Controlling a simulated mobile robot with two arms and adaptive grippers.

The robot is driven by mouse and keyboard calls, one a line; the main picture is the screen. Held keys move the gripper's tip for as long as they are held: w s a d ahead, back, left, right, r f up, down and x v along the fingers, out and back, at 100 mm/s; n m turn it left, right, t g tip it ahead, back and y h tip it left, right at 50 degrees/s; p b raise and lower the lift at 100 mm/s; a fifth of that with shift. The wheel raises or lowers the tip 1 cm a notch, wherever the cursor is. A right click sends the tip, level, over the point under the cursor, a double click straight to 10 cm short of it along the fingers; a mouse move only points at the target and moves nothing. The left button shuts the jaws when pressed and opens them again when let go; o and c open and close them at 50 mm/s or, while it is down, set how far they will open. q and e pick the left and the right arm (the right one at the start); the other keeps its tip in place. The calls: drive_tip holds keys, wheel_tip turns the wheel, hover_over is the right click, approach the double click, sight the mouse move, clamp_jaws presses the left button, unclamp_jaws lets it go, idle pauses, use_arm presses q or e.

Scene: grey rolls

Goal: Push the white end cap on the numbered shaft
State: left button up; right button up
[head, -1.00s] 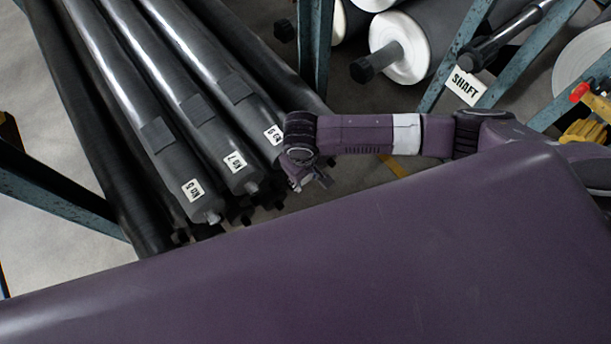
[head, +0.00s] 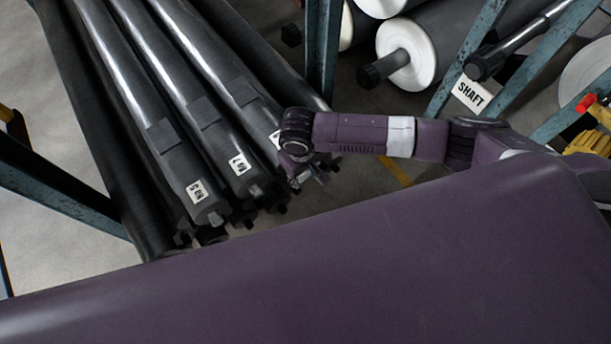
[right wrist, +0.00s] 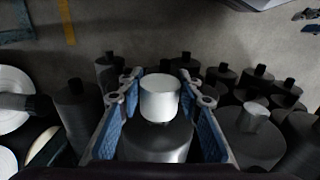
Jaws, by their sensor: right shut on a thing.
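The right wrist view shows the white end cap (right wrist: 160,97), a short pale cylinder, between the blue-padded fingers of my right gripper (right wrist: 166,90), which is shut on it. It lines up with the end of a grey roll (right wrist: 155,145); I cannot tell whether it sits on the shaft stub or just off it. In the head view my right gripper (head: 308,178) is at the lower end of the rightmost labelled roll (head: 235,85), whose label is partly hidden by it. Two other labelled rolls (head: 165,130) (head: 205,110) lie to its left. My left gripper is out of view.
In the right wrist view a neighbouring roll (right wrist: 255,140) shows a bare metal stub, and several dark roll ends stand around.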

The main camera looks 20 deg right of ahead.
drive_tip(key=shift+w+a, duration=0.3)
drive_tip(key=shift+w, duration=0.55)
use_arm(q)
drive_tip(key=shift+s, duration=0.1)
use_arm(e)
drive_tip(key=o, duration=1)
drive_tip(key=shift+r, duration=0.25)
drive_tip(key=r, duration=0.6)
drive_tip(key=shift+s+a+r, duration=0.2)
drive_tip(key=shift+s+r, duration=0.05)
drive_tip(key=shift+r, duration=0.5)
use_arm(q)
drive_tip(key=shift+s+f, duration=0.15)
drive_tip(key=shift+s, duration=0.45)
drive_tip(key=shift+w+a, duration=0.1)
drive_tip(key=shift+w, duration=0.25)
